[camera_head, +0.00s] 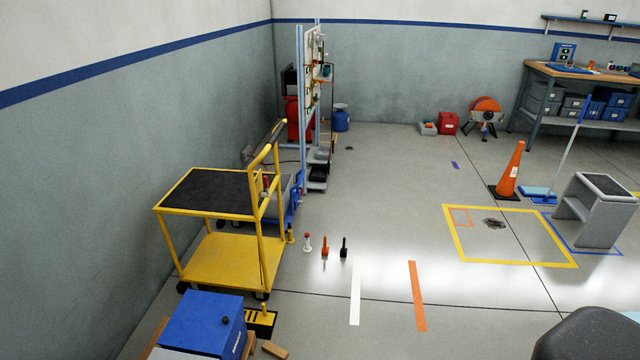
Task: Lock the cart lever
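A yellow cart (222,262) with a black top deck (212,191) stands against the left wall. Its tall push handle (266,148) is on the right side. A small red part (266,184) shows by the handle post; I cannot tell whether it is the lever or what position it is in. Three small upright lever-like pieces stand on the floor right of the cart: one white with a red top (307,243), one orange (325,247) and one black (344,248). Neither of my grippers is in view.
A blue box (203,324) and a black-and-yellow block (261,320) sit in front of the cart. A tool rack (309,80) stands behind it. An orange cone (511,172) and grey step stool (596,208) are at right. The middle floor is mostly clear.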

